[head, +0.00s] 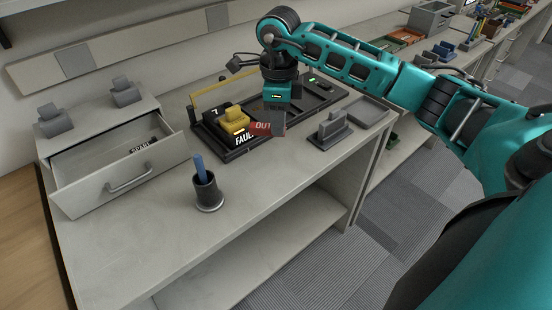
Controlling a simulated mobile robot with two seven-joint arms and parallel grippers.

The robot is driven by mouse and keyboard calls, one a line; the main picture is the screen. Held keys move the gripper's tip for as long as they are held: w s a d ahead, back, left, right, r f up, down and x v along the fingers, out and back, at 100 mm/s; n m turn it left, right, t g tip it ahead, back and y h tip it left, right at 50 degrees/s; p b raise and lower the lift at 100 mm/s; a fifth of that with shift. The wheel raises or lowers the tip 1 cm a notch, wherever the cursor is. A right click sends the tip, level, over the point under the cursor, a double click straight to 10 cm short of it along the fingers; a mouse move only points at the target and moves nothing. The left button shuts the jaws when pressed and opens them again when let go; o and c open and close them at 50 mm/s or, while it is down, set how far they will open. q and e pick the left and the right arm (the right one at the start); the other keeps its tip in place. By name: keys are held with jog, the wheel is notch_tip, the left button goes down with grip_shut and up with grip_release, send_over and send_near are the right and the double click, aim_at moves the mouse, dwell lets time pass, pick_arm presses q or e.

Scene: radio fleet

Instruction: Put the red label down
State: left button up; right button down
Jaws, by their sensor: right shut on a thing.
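The red label (263,128), marked with white letters starting "OUT", is held by my right gripper (275,119). The gripper is shut on it and hangs over the black charging rack (241,151). The label is beside a yellow radio (235,121) that stands in the rack near a "FAUL..." marking. I cannot tell whether the label touches the radio or the rack. The fingertips are partly hidden by the gripper body. My left gripper is not in view.
An open drawer (118,187) with a "SPARE" marking is at the left. A dark cup (208,192) with a blue pen stands near the front. A grey holder (333,130) and a shallow grey tray (368,111) are right of the rack. The counter's front middle is clear.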

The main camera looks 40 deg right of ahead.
send_near(278, 170)
notch_tip(278, 170, down, 5)
jog(key=shift+f, duration=0.35)
jog(key=shift+f+b, duration=0.2)
jog(key=shift+b, duration=0.15)
jog(key=c, duration=0.9)
grip_release()
jog(key=shift+r, duration=0.1)
jog(key=shift+o, duration=0.2)
jog(key=shift+r+p, duration=0.25)
jog(key=shift+p, duration=0.05)
notch_tip(278, 170, up, 12)
jog(key=shift+s+a+f, duration=0.1)
jog(key=shift+s, duration=0.05)
